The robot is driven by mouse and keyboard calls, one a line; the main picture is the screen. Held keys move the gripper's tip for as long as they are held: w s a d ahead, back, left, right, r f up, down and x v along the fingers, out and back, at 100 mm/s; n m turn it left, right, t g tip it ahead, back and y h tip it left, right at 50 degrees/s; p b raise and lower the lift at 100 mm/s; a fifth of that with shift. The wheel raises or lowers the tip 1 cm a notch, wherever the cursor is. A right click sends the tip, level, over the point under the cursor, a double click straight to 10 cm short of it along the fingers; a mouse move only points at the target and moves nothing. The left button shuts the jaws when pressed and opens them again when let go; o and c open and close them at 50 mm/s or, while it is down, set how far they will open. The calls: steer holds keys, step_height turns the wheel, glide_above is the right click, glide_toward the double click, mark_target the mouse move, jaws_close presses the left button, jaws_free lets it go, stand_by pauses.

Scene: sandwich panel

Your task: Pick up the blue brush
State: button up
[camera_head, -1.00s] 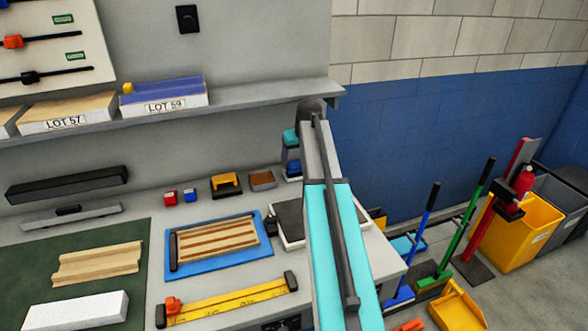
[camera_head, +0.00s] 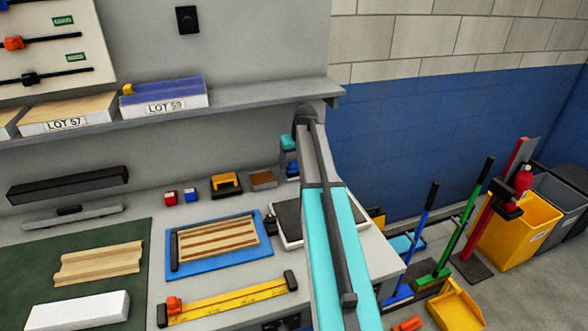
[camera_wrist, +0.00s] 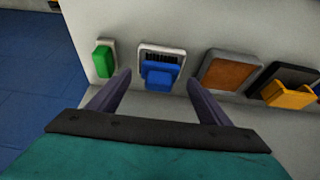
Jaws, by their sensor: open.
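The blue brush (camera_wrist: 158,76) lies on the bench in the wrist view. It has a blue grip and a row of dark bristles on a pale backing. My gripper (camera_wrist: 160,86) is open, with one dark finger to the left of the brush and one to the right. The fingers appear apart from it, and the height between them and the brush is hard to tell. In the head view my arm hides most of this spot, with only a bit of blue (camera_head: 292,170) showing below my wrist.
In the wrist view a green block (camera_wrist: 104,60) sits close left of the brush. A brown-faced block (camera_wrist: 230,73) and a yellow-handled tool (camera_wrist: 288,95) lie to the right. The shelf (camera_head: 240,96) runs above the bench. Brooms and a yellow bin (camera_head: 520,225) stand right.

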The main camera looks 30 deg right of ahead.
steer(key=shift+x, duration=1)
steer(key=shift+d, duration=0.1)
steer(key=c, duration=1.2)
steer(key=shift+r, duration=0.1)
steer(key=shift+r+b, duration=0.5)
steer(key=shift+r, duration=1.15)
steer(key=shift+s+a+r+b, duration=0.25)
steer(key=shift+s+a+b, duration=0.35)
steer(key=shift+s+a, duration=1.3)
steer(key=shift+s+a+r+b, duration=0.25)
steer(key=shift+s+a+b, duration=0.3)
steer(key=shift+s+a, duration=1.35)
steer(key=shift+s+a+r+b, duration=0.25)
steer(key=shift+s+a+b, duration=0.35)
steer(key=shift+s+a, duration=1.25)
